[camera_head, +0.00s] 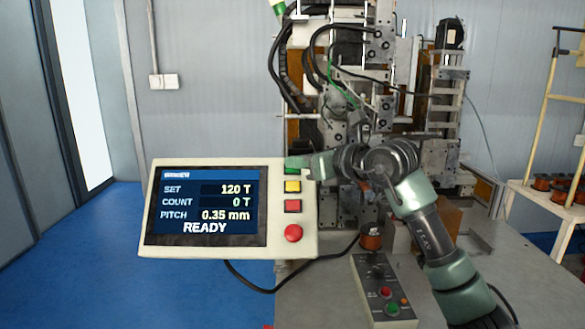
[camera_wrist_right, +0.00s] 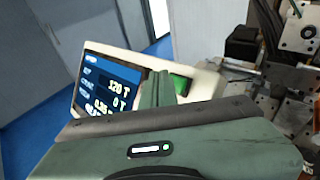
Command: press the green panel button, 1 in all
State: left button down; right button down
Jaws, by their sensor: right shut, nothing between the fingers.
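The control panel (camera_head: 150,248) is a cream box with a blue screen reading SET 120 T, COUNT 0 T, PITCH 0.35 mm, READY. Its green button (camera_head: 293,161) is at the top of the button column, partly covered by my right gripper (camera_head: 308,166). My right gripper is shut and empty, with its tips at or very close to the green button; I cannot tell whether they touch. In the right wrist view the green button (camera_wrist_right: 181,84) shows just beside the shut fingers (camera_wrist_right: 157,86). My left gripper is not in view.
Below the green button are a yellow button (camera_head: 292,186), a red button (camera_head: 292,206) and a round red knob (camera_head: 293,233). The coil winder (camera_head: 370,100) stands behind. A grey control box (camera_head: 372,283) and a copper spool (camera_head: 371,237) are on the bench.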

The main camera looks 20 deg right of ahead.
jog(key=shift+w+f, duration=0.15)
dwell(0.8)
jog(key=shift+w+d+f, duration=0.1)
jog(key=shift+w, duration=0.1)
